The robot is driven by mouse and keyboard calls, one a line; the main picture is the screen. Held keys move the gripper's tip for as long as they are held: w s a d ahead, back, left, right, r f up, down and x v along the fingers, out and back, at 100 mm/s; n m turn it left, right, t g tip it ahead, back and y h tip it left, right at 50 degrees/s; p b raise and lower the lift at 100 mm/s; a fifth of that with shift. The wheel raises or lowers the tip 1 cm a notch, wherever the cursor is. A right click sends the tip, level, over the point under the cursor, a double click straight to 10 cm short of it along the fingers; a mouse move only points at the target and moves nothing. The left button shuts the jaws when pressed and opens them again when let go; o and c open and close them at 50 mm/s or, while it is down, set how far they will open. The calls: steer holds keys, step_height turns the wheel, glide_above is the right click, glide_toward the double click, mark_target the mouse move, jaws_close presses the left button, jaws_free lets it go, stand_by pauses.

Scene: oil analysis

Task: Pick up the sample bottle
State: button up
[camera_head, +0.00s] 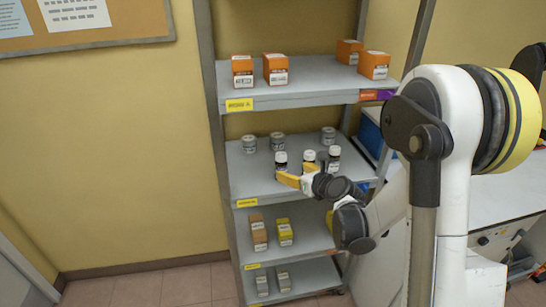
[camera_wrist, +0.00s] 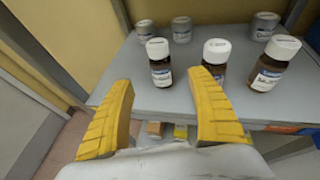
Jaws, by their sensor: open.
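Three dark brown bottles with white caps and pale labels stand upright in a row near the front of a grey shelf. In the wrist view they are the left bottle (camera_wrist: 160,68), the middle bottle (camera_wrist: 215,55) and the right bottle (camera_wrist: 271,70). In the head view the left bottle (camera_head: 281,160) and right bottle (camera_head: 334,157) show clearly; the middle one is partly covered by my gripper. My gripper (camera_wrist: 162,80), with yellow fingers, is open and empty. The left bottle stands beyond and between its fingertips, apparently untouched. Which bottle is the sample bottle cannot be told.
Grey-lidded jars (camera_wrist: 181,29) stand behind the bottles on the same shelf (camera_head: 250,182). The upper shelf holds orange boxes (camera_head: 275,68); lower shelves hold small tan, yellow and grey boxes (camera_head: 285,231). A rack post stands at each side. A white bench is at the right.

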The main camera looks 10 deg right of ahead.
mark_target(284, 169)
steer(key=b+x, duration=0.1)
steer(key=x, duration=0.4)
steer(key=shift+w+d+f, duration=0.1)
steer(key=shift+f, duration=0.1)
steer(key=b+x, duration=0.1)
steer(key=x, duration=0.1)
steer(key=b+x, duration=0.1)
steer(key=x, duration=0.2)
steer(key=shift+f, duration=0.4)
steer(key=shift+r, duration=0.1)
steer(key=shift+c, duration=0.5)
steer(key=c, duration=1.2)
